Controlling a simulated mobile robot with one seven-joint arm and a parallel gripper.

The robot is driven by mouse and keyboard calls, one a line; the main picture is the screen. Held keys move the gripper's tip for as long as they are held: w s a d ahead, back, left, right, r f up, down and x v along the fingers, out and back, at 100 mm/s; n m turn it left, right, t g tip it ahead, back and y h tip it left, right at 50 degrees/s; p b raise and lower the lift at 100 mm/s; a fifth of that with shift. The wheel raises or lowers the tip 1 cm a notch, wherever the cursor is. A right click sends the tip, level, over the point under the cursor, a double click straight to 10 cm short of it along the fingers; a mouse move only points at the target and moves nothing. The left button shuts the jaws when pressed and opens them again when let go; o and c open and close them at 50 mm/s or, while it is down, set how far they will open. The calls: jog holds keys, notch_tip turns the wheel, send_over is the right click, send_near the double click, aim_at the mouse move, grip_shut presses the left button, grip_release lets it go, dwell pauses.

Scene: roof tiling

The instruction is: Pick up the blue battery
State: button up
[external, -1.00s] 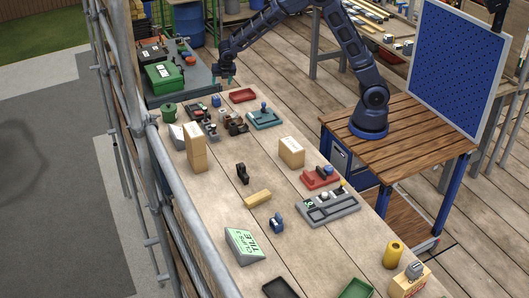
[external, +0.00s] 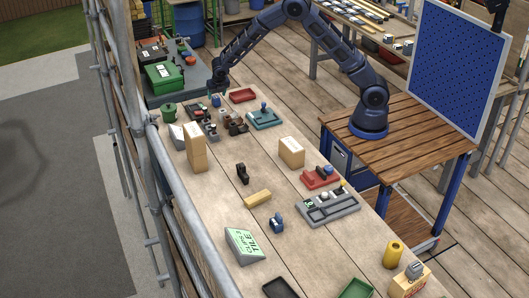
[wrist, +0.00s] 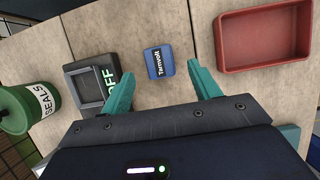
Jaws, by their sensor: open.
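In the external view my gripper (external: 216,92) is low over the far end of the table. The battery is too small there and too close to the gripper to make out clearly.
A dark box marked OFF (wrist: 92,83) stands close left of the battery. A green SEALS can (wrist: 28,108) is farther left. A red tray (wrist: 262,38) lies to the right. Tall cardboard boxes (external: 195,148) stand nearer the camera.

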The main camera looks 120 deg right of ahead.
aim_at(216, 97)
jog(key=x, duration=0.5)
jog(key=shift+d, duration=0.1)
jog(key=c, duration=1.2)
